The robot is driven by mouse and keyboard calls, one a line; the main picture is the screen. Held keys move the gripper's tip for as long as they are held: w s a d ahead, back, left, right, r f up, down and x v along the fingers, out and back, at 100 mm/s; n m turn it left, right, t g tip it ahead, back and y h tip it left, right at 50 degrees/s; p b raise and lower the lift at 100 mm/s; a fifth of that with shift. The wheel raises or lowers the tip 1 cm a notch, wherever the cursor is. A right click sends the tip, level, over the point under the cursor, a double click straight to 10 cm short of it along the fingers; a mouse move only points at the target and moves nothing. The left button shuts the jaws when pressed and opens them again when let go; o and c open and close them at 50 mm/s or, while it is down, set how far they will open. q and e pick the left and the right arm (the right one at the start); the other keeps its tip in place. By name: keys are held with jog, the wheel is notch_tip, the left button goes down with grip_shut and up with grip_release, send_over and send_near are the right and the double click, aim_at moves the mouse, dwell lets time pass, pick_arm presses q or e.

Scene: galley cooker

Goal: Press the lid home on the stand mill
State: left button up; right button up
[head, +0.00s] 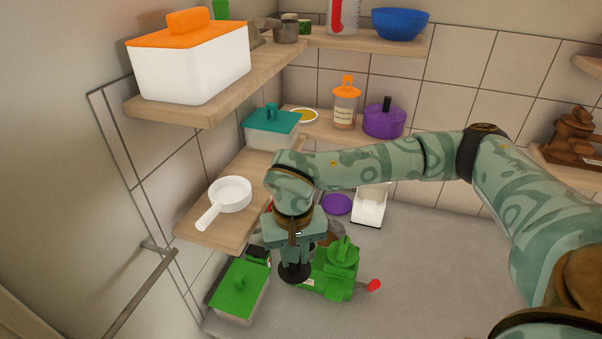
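The stand mill appears to be the green machine (322,279) with a red knob (374,286) on its right, low in the head view. A raised green top with a small knob (343,253) sits on it. I cannot tell whether this is the lid or how fully it is seated. My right gripper (294,262), on the arm from the right, points down at the mill's left side and hides part of it. A dark round piece (295,272) shows at its fingertips. The gap between the fingers is not clear. My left gripper is out of view.
A green-lidded box (240,288) stands close left of the mill. A white pan (230,193) sits on the wooden shelf above. A purple disc (336,204) and white container (370,206) lie behind. The grey surface (430,270) to the right is clear.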

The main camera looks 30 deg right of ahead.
pick_arm(q)
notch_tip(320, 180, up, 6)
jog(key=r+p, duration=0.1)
jog(key=p, duration=0.3)
pick_arm(e)
jog(key=w+d+r+m, duration=0.2)
jog(key=w+d+m, duration=0.6)
jog(key=m, duration=0.1)
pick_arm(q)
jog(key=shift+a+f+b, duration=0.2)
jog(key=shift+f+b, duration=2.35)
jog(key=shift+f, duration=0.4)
pick_arm(e)
notch_tip(320, 180, down, 6)
jog(key=shift+w+a, duration=0.15)
jog(key=shift+a, duration=0.05)
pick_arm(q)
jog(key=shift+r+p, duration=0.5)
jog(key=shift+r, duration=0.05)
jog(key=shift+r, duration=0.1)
pick_arm(e)
jog(key=shift+f, duration=0.15)
pick_arm(q)
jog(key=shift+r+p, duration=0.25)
jog(key=shift+p, duration=0.1)
pick_arm(e)
jog(key=shift+a, duration=0.1)
